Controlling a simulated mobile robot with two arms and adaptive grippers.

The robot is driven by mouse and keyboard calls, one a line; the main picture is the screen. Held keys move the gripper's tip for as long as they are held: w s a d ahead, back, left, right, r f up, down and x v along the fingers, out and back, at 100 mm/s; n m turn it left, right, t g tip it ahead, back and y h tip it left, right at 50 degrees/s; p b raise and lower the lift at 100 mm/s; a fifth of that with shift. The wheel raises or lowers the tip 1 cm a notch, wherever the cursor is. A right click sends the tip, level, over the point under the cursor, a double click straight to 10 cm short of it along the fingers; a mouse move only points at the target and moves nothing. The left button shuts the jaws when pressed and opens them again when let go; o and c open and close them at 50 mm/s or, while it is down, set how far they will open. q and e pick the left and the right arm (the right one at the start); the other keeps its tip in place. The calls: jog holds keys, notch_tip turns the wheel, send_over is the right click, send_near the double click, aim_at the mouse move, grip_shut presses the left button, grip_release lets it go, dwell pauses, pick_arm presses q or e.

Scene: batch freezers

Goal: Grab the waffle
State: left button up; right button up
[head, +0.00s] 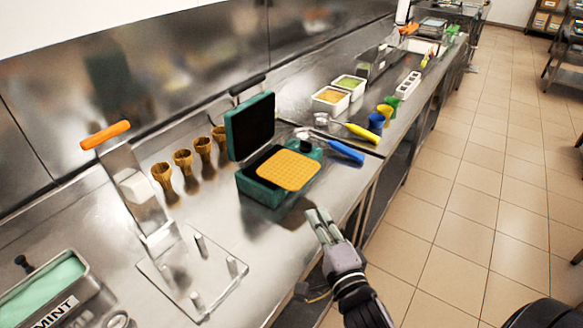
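My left gripper is out of view.
Several waffle cones (183,160) stand in a row left of the iron. A clear stand (193,275) and a mint tub (45,296) are at lower left. Blue-handled (343,151) and yellow-handled (361,131) scoops lie right of the iron. The tiled floor (455,215) is open.

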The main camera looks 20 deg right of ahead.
jog(key=w, duration=0.3)
jog(key=w+p, duration=0.1)
jog(key=w, duration=0.2)
jog(key=w+d+p, duration=0.1)
jog(key=w, duration=0.3)
jog(key=w+p, duration=0.1)
jog(key=w, duration=0.1)
jog(key=w+p, duration=0.1)
jog(key=shift+w+d, duration=0.3)
jog(key=shift+d, duration=0.05)
jog(key=shift+w, duration=0.35)
jog(key=shift+s, duration=0.1)
grip_shut()
